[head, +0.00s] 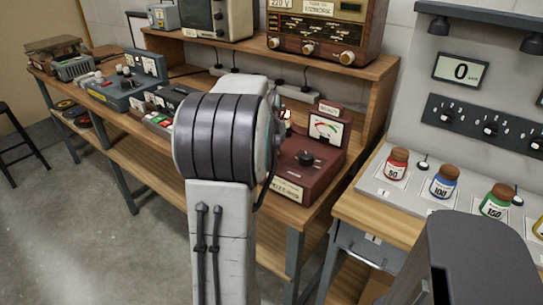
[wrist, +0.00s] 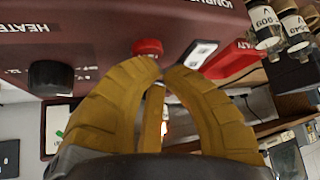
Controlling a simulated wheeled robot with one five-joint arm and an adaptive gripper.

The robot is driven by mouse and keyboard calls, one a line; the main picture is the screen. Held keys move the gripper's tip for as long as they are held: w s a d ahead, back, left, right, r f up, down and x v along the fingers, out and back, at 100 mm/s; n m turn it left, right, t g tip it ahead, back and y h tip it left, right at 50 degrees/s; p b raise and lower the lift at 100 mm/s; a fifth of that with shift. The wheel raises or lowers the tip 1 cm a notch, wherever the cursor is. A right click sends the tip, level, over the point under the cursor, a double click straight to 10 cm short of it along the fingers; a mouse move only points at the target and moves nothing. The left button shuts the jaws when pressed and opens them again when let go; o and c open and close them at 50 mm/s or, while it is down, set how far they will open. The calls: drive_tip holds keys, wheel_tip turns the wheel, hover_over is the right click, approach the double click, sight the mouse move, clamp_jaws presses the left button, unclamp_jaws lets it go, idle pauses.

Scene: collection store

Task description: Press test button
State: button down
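A maroon instrument (head: 312,185) with a needle meter and a black knob stands on the wooden bench in the head view, partly hidden behind my arm. In the wrist view its maroon panel (wrist: 105,25) fills the top, upside down. A round red button (wrist: 147,46) shows on it, with a black knob (wrist: 50,76) to the left. I cannot read a test label on the button. My gripper (wrist: 161,70) has its yellow fingers bowed together, tips almost meeting and empty, just below the button in the picture. I cannot tell whether they touch it. The head view hides the gripper.
A red sign (wrist: 232,60) sticks out right of the fingertips. Several bottles (wrist: 280,28) are at the top right. On the right-hand bench stand red (head: 396,164), blue (head: 444,181) and green (head: 496,200) jars.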

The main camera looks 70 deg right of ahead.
drive_tip(key=shift+f, duration=0.25)
drive_tip(key=shift+r, duration=0.15)
idle(0.5)
drive_tip(key=shift+r+p, duration=0.45)
drive_tip(key=shift+r, duration=0.25)
drive_tip(key=shift+r, duration=0.15)
drive_tip(key=shift+r+p, duration=1.95)
drive_tip(key=shift+r, duration=0.45)
drive_tip(key=shift+f, duration=0.1)
